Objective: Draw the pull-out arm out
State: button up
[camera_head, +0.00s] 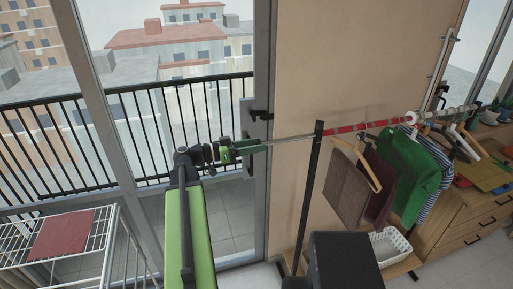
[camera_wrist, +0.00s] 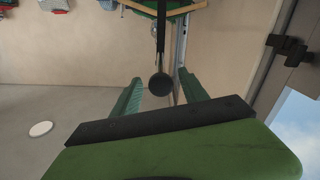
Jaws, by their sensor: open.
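The pull-out arm (camera_head: 293,136) is a thin grey rod at the left end of the clothes rail, running left from the top of a black post (camera_head: 312,185). My gripper (camera_head: 266,146) is at the rod's left end, in front of the glass door. In the wrist view my gripper's green fingers (camera_wrist: 158,88) are open and spread apart. A dark round knob (camera_wrist: 160,84) shows between them, seemingly the rod's end seen head-on. I cannot tell whether either finger touches it. The rod's tip is hidden by the fingers in the head view.
A red-and-white rail (camera_head: 375,125) carries hangers with brown, green and striped clothes at the right. A black door handle (camera_head: 261,115) is close to my gripper. A white drying rack (camera_head: 100,245) with a red cloth (camera_head: 62,234) stands at the lower left.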

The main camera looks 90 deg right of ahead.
jog(key=v, duration=1.7)
jog(key=w+a+f+n+t+h, duration=0.1)
jog(key=w+a+f+n+t, duration=0.35)
jog(key=w, duration=0.45)
jog(key=w+a+f+n+t+h, duration=0.1)
jog(key=w+a+f+n+t, duration=0.2)
jog(key=w+f+n, duration=0.45)
jog(key=w+a+f+n+t+y, duration=0.1)
jog(key=w+a+f+n+t, duration=0.2)
jog(key=w+a, duration=0.45)
jog(key=w+a+f+n+t, duration=0.3)
jog(key=w+a, duration=0.4)
jog(key=w, duration=0.2)
jog(key=w+a+f+n+t+y, duration=0.1)
jog(key=w+a+f+n+y, duration=0.2)
jog(key=a, duration=0.8)
jog(key=w+a+f+n+t+y, duration=0.15)
jog(key=w+a+n, duration=0.25)
jog(key=a, duration=0.7)
jog(key=w+a+f+n+t+y, duration=0.1)
jog(key=w+a+n+t+y, duration=0.2)
jog(key=a, duration=0.8)
notch_tip(320, 180, down, 7)
jog(key=s+a+n+g+b, duration=0.1)
jog(key=a+g+b, duration=0.1)
jog(key=b, duration=0.5)
jog(key=shift+s, duration=0.25)
